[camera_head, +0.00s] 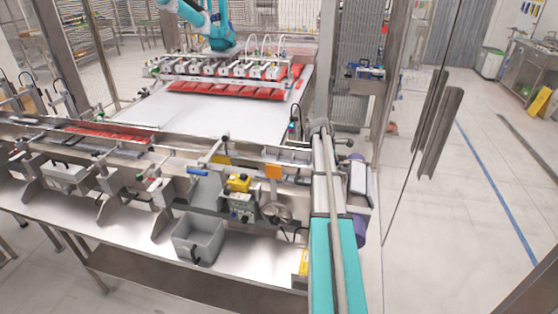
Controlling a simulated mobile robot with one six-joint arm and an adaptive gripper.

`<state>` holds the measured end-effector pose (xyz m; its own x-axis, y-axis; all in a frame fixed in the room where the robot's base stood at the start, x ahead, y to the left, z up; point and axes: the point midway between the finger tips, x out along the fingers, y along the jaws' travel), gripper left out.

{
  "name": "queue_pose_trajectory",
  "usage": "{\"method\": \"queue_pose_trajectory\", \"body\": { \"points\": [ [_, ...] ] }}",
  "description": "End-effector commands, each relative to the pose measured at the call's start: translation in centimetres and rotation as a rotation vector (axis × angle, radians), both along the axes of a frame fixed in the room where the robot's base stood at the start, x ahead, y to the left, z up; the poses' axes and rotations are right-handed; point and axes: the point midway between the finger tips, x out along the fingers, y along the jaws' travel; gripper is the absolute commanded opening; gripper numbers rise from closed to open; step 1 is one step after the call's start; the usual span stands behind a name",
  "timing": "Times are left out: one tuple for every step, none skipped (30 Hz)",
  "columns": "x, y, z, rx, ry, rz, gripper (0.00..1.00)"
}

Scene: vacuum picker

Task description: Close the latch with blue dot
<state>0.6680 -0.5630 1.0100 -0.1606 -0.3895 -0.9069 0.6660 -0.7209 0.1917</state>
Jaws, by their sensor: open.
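I cannot make out a latch with a blue dot for certain in the head view. A small blue handle-like part (197,171) sits on the front rail of the machine, left of a yellow-topped switch box (239,183). It is too small to tell whether it is a latch, or whether it is open or closed. A glass door at the right carries long dark grey handles (438,125); no blue dot shows on them. My gripper is not in view.
A steel conveyor (75,219) with a grey bin (198,238) crosses the front left. A teal belt (335,262) runs toward me. Behind, a teal-and-white arm (218,35) stands over a suction-cup bar and red packs (228,91). Open floor (455,240) lies right.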

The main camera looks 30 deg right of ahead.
Motion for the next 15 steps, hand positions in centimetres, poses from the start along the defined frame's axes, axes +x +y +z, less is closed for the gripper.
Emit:
{"method": "queue_pose_trajectory", "body": {
  "points": [
    [-0.3, 0.2, 0.0, -0.001, 0.0, 0.023, 0.56],
    [-0.2, 0.2, 0.4, 0.0, 0.0, 0.027, 0.56],
    [0.0, 0.3, 0.9, 0.0, 0.001, 0.025, 0.56],
    [0.0, 0.4, 1.2, 0.0, 0.001, 0.025, 0.56],
    [0.1, 0.5, 1.4, 0.0, 0.001, 0.024, 0.56],
    [0.1, 0.7, 1.8, 0.0, 0.001, 0.024, 0.56],
    [0.1, 0.8, 2.0, 0.0, 0.001, 0.024, 0.56],
    [0.2, 0.9, 2.3, -0.001, 0.0, 0.023, 0.56],
    [0.2, 1.0, 2.6, -0.001, 0.0, 0.023, 0.56],
    [0.3, 1.1, 2.9, -0.001, 0.0, 0.023, 0.56],
    [0.3, 1.2, 3.1, -0.001, 0.0, 0.023, 0.56],
    [0.4, 1.4, 3.5, -0.001, 0.0, 0.023, 0.56],
    [0.4, 1.5, 3.7, -0.001, 0.0, 0.023, 0.56],
    [0.5, 1.6, 4.0, 0.0, 0.001, 0.024, 0.56],
    [0.5, 1.8, 4.3, 0.0, 0.001, 0.024, 0.56]
  ]
}}
